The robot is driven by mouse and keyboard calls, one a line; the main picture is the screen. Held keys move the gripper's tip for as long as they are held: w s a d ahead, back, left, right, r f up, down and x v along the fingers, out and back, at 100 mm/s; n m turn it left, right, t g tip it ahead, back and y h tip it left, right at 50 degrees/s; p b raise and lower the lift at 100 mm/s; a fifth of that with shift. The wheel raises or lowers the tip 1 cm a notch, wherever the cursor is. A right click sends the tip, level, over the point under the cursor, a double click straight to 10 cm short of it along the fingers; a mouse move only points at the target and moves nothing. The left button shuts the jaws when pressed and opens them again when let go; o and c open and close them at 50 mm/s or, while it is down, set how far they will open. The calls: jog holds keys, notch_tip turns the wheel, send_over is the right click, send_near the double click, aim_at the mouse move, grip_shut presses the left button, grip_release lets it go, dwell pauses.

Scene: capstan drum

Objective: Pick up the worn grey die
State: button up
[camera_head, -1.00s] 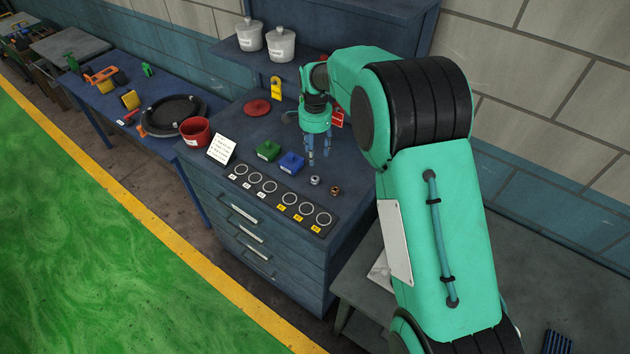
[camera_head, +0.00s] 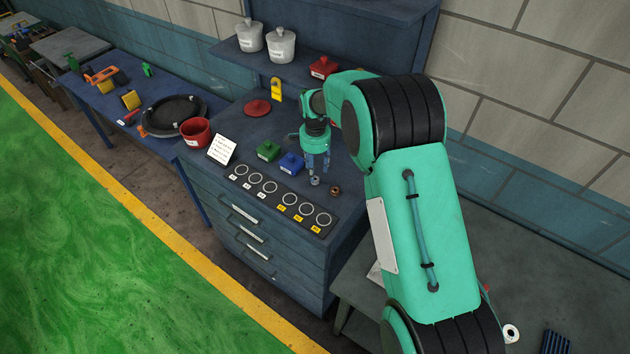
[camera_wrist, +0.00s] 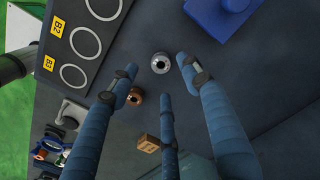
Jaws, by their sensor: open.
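The worn grey die (camera_head: 315,180) is a small silvery ring on the dark blue cabinet top. In the wrist view the die (camera_wrist: 160,63) lies ahead of the fingertips, with its centre hole facing up. My gripper (camera_head: 315,165) points down just above the die in the head view. Its blue fingers (camera_wrist: 158,82) are spread apart and hold nothing. I cannot tell the exact height left between fingertips and die. A copper-brown die (camera_head: 336,191) lies to the right of the grey one; it also shows near the left finger in the wrist view (camera_wrist: 136,97).
A dark strip with several ringed spots (camera_head: 306,209) runs along the front edge. A red cup (camera_head: 196,132) stands farther left.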

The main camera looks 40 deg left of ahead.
jog(key=shift+f, duration=0.1)
dwell(0.3)
jog(key=shift+f+p, duration=0.55)
jog(key=shift+f, duration=2.05)
grip_shut()
